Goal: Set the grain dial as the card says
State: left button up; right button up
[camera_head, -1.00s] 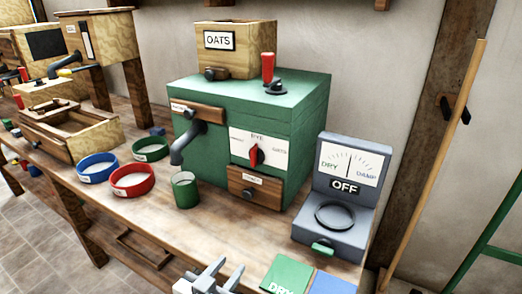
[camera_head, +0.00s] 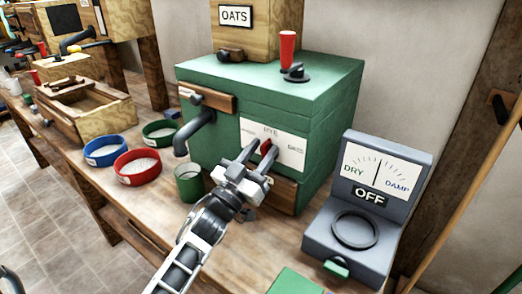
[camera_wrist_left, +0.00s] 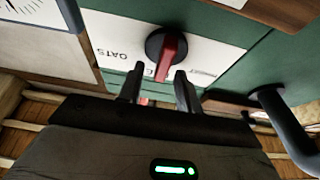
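The grain dial is a black round knob with a red pointer (camera_head: 266,147) on a white plate (camera_head: 290,155) on the green mill's front. In the left wrist view, where the plate appears upside down, the dial (camera_wrist_left: 168,48) points towards the middle label, which reads as RYE in the head view. OATS is at one side; the other side's label is unclear. My left gripper (camera_head: 258,160) is open in front of the dial, its fingertips (camera_wrist_left: 158,80) spread near the pointer, contact unclear. A card reading OATS (camera_head: 235,16) is on the wooden hopper. My right gripper is out of view.
A spout (camera_head: 195,132) and green cup (camera_head: 189,184) are left of the gripper. A grey meter (camera_head: 366,205) reading OFF stands right. Blue (camera_head: 104,150), red (camera_head: 137,167) and green (camera_head: 160,132) bowls sit on the bench. A red-handled lever (camera_head: 288,50) tops the mill.

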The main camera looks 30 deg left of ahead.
pick_arm(q)
jog(key=shift+w, duration=0.1)
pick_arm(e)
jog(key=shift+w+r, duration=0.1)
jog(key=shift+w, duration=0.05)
pick_arm(q)
grip_shut()
